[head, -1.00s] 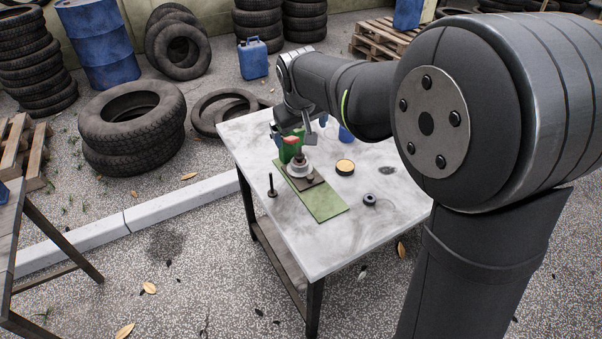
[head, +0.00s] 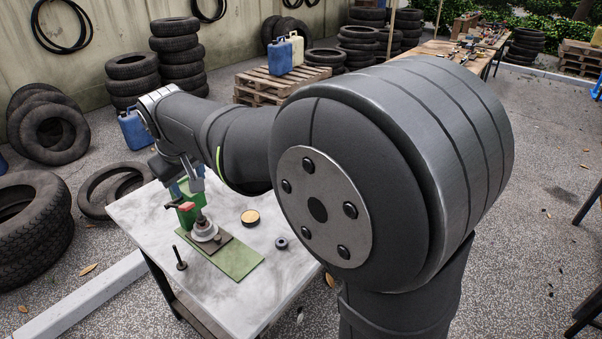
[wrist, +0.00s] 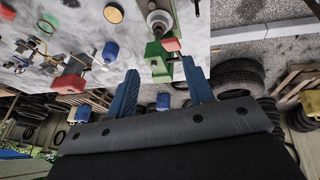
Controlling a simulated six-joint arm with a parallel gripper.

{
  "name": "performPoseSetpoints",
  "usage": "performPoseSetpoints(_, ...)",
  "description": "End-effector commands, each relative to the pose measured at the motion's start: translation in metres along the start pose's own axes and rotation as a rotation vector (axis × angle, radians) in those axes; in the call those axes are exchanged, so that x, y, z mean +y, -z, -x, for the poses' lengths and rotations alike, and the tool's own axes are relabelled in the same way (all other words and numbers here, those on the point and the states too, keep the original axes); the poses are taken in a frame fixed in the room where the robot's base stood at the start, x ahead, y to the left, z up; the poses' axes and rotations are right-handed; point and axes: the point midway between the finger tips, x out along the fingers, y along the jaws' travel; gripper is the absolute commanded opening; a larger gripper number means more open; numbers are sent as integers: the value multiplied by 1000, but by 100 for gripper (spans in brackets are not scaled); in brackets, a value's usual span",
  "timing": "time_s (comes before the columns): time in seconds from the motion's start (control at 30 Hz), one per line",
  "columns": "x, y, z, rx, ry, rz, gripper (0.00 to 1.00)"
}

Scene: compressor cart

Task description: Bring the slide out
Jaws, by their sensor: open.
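A fixture lies on the grey table. It has a long green plate (head: 238,262), a dark flat piece on that plate (head: 222,244), a pale round part on top (head: 205,231) and an upright green block (head: 191,217) at its far end. A red piece (head: 180,207) is at the block, and also shows in the wrist view (wrist: 171,45). I cannot tell for sure which part is the slide. My gripper (wrist: 160,66) is open and empty. In the wrist view its blue fingers point towards the green block (wrist: 155,60) and red piece, apparently apart from them.
On the grey tabletop (head: 270,290) stand a dark upright pin (head: 181,260), a round tin with a yellowish top (head: 250,217) and a small black ring (head: 281,243). The wrist view also shows a blue object (wrist: 110,50) and brass fittings (wrist: 75,68) beside the fixture.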

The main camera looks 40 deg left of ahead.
Motion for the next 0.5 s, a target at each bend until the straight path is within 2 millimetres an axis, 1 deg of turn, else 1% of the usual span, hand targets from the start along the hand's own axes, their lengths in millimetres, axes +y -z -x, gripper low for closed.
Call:
performPoseSetpoints(0.07, 0, -1, -2, -1, 0, -2, 45)
performPoseSetpoints(0.13, 0, -5, -12, -3, 3, -15, 45)
performPoseSetpoints(0.17, -1, -8, -21, -6, 5, -25, 45)
performPoseSetpoints(0.27, -4, -30, -66, -11, 16, -84, 45)
performPoseSetpoints(0.3, -5, -41, -86, -11, 21, -118, 45)
performPoseSetpoints(0.37, -7, -61, -116, -10, 29, -169, 45)
performPoseSetpoints(0.4, -9, -74, -134, -9, 33, -203, 45)
performPoseSetpoints(0.5, -14, -106, -168, -6, 44, -281, 45)
